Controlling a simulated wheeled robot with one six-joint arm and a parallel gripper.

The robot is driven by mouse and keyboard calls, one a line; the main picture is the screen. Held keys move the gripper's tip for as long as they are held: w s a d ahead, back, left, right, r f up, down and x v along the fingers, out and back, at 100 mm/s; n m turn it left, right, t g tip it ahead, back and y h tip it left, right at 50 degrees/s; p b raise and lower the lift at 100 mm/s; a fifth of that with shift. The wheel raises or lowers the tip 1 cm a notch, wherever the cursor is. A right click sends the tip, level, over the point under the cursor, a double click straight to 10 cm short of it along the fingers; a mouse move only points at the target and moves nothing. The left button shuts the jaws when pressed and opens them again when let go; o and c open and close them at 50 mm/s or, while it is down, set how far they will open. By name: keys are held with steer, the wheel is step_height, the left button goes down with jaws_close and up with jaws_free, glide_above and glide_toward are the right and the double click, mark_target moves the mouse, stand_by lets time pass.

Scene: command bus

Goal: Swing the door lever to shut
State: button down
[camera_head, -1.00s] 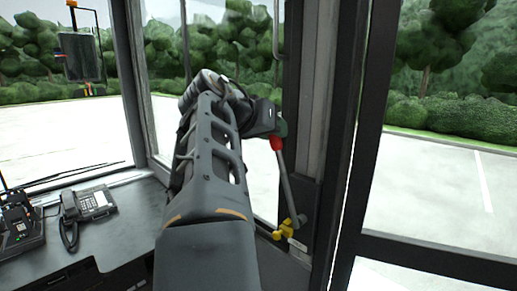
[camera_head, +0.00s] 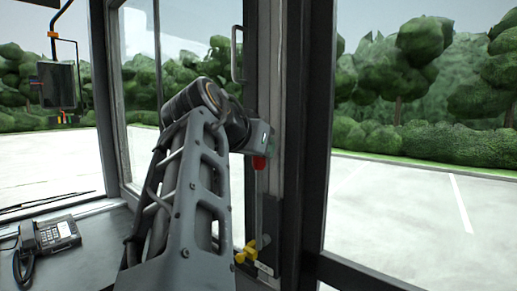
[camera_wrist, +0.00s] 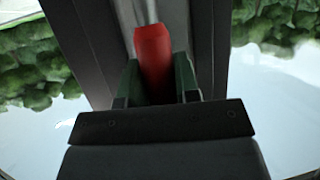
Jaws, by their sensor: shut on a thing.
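The door lever has a red grip (camera_head: 259,163), a thin grey rod (camera_head: 260,205) and a yellow pivot (camera_head: 250,250) low on the dark door post. It stands nearly upright. My gripper (camera_head: 264,145) is at the lever's top end, at the right end of my arm, partly hidden by my own wrist. In the wrist view, the gripper's two green fingers (camera_wrist: 158,85) are closed on either side of the red grip (camera_wrist: 153,52), with the rod running on beyond it.
A desk phone (camera_head: 52,238) lies on the dark dashboard at the lower left. A vertical grab handle (camera_head: 236,55) is on the window frame above my arm. The dark door frame (camera_head: 310,130) stands close to the right of the lever. A mirror (camera_head: 58,85) hangs outside at the left.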

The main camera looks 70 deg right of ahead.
steer(key=c, duration=1.2)
jaws_free()
steer(key=shift+s, duration=0.1)
steer(key=shift+c, duration=0.2)
steer(key=shift+o, duration=0.7)
steer(key=shift+s+a, duration=0.1)
steer(key=shift+s, duration=0.05)
steer(key=shift+o, duration=1.3)
steer(key=p+v, duration=0.1)
steer(key=v, duration=1.2)
steer(key=shift+a, duration=0.3)
steer(key=shift+r, duration=0.15)
